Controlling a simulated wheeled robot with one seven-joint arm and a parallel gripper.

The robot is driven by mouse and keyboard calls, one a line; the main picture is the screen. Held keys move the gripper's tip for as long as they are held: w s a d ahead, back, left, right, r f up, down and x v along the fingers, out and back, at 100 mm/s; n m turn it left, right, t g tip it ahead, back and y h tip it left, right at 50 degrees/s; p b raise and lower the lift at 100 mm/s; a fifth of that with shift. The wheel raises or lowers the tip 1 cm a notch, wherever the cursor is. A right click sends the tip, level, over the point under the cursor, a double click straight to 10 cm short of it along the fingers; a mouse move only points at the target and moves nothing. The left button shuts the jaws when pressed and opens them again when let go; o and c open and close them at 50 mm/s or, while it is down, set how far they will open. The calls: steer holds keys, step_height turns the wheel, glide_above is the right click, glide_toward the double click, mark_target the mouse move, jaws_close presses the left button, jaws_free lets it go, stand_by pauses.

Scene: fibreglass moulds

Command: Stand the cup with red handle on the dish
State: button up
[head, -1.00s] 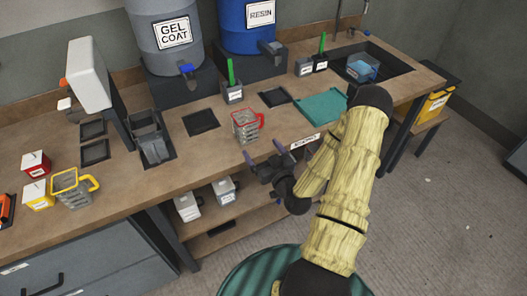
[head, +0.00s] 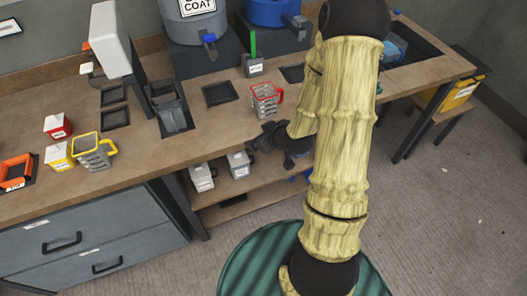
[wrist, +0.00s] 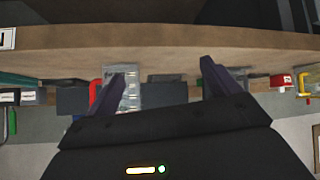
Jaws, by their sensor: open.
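The cup with red handle (head: 264,103) is a clear, ridged mug with a red rim and handle, upright near the bench's front edge. In the wrist view the cup (wrist: 126,88) shows beyond my left-hand finger, which partly covers it. My gripper (head: 268,134) is in front of the cup, by the bench edge, apart from it. In the wrist view my gripper (wrist: 160,86) is open, with nothing between its fingers. Several dark square dishes lie on the bench, one left of the cup (head: 218,94) and one partly behind my arm (head: 292,73); I cannot tell which is meant.
A cup with yellow handle (head: 92,154), small red (head: 57,126) and yellow (head: 60,156) boxes stand at left. A grey box with a green tool (head: 254,66) stands behind the red cup. A grey dispenser (head: 112,40) stands at the back left.

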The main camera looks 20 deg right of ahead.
steer(key=s+a+r+m+g+h, duration=0.1)
steer(key=s+a+r+m+g, duration=0.1)
steer(key=s+r, duration=0.3)
steer(key=s+a+r+m+g+h, duration=0.1)
steer(key=s+a+r+m+g, duration=0.1)
steer(key=s+r, duration=0.4)
steer(key=s+a+g, duration=0.1)
steer(key=s+g, duration=0.1)
steer(key=s, duration=0.1)
steer(key=shift+s+a+r+g, duration=0.25)
steer(key=shift+s+a+g, duration=0.05)
steer(key=shift+g, duration=0.1)
steer(key=shift+o, duration=0.4)
